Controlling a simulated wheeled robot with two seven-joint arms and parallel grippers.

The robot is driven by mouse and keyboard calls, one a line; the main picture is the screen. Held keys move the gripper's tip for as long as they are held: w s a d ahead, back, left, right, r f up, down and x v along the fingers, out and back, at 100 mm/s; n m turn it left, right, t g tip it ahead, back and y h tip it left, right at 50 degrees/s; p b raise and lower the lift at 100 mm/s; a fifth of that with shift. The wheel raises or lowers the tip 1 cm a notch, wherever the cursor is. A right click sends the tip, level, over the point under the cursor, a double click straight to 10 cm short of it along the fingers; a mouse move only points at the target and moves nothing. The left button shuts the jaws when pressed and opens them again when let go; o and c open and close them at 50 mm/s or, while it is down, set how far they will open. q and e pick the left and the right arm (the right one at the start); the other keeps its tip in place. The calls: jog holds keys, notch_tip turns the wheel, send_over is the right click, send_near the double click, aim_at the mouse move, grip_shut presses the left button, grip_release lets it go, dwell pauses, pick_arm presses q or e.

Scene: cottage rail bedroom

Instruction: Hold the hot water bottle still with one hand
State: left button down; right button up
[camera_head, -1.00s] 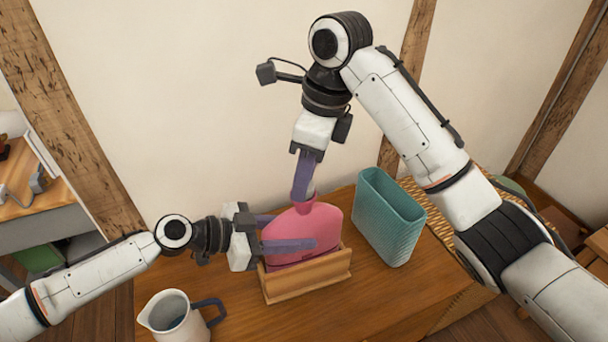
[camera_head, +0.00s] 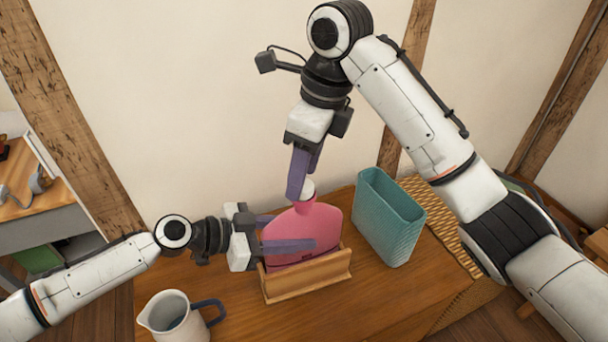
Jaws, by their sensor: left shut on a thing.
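The pink hot water bottle (camera_head: 322,225) stands upright in a wooden holder (camera_head: 308,282) on the wooden table. My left gripper (camera_head: 290,232) comes in from the left and is shut on the bottle's body, one purple finger across its front and the other partly hidden behind. My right gripper (camera_head: 299,192) points down from above at the bottle's neck. Its purple fingertips are beside the pale stopper (camera_head: 309,187) at the top of the neck. The fingers overlap in this view, so whether they grip the stopper cannot be told.
A teal ribbed container (camera_head: 390,218) stands right of the bottle. A white jug (camera_head: 170,318) with a blue handle stands at the front left. A woven mat (camera_head: 440,225) lies at the right of the table.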

jog(key=shift+r, duration=1.55)
jog(key=shift+o, duration=0.7)
